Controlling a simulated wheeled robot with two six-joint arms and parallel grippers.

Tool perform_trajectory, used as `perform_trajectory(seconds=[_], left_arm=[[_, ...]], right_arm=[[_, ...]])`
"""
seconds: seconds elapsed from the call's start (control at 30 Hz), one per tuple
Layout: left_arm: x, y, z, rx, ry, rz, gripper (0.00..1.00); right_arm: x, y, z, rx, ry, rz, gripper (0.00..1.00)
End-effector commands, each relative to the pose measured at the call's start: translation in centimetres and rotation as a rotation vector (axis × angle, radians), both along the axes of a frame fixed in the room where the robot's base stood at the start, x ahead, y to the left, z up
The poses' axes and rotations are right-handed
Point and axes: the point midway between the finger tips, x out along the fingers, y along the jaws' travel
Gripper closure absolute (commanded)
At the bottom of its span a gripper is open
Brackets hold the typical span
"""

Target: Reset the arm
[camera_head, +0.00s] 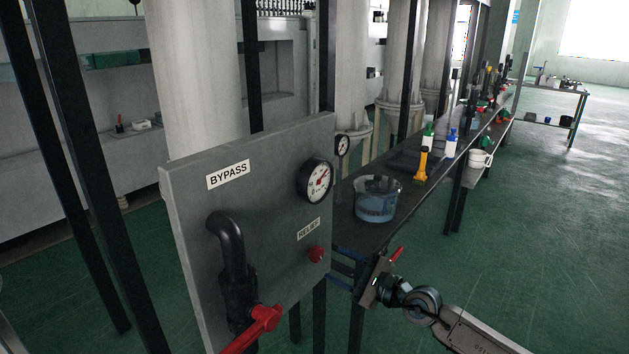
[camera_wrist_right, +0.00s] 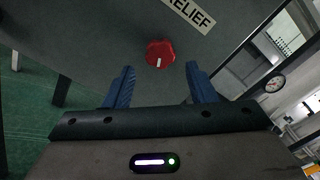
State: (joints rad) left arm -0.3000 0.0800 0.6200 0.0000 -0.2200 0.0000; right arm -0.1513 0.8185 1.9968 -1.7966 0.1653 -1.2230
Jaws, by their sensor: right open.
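My right gripper (camera_head: 342,276) is in front of the grey panel, low and to the right of the red relief knob (camera_head: 316,254). In the right wrist view its two blue fingers (camera_wrist_right: 160,70) stand apart with nothing between them. The red knob (camera_wrist_right: 160,54) shows just beyond the fingertips, roughly centred between them, and the gripper does not hold it. My right arm (camera_head: 475,330) comes in from the lower right. My left arm and gripper are out of view.
The grey panel (camera_head: 190,240) carries a gauge (camera_head: 315,180), a black bypass pipe (camera_head: 232,250) and a red lever (camera_head: 255,328). Behind it, a long bench (camera_head: 400,214) holds a clear water-filled basin (camera_head: 377,199) and bottles. Green floor (camera_head: 530,230) at right is clear.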

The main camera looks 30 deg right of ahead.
Motion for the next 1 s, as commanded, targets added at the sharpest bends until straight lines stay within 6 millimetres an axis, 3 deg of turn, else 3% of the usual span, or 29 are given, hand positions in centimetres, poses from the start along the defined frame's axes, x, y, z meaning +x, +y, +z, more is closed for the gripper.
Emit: perform_trajectory(seconds=[0.57,0.67,0.77,0.87,1.0], left_arm=[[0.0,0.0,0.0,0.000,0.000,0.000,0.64],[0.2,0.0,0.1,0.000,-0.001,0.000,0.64],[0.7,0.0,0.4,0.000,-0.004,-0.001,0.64],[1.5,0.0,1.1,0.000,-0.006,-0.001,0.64],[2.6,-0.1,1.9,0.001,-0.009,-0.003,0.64]], right_arm=[[-0.4,-0.2,0.0,0.003,0.001,-0.001,0.49],[-0.2,-0.7,-0.9,0.067,0.027,-0.021,0.49],[0.2,-2.5,-4.0,0.285,0.109,-0.088,0.49],[0.1,-5.5,-9.8,0.659,0.233,-0.219,0.49],[-1.9,-9.2,-19.8,1.215,0.371,-0.456,0.49]])
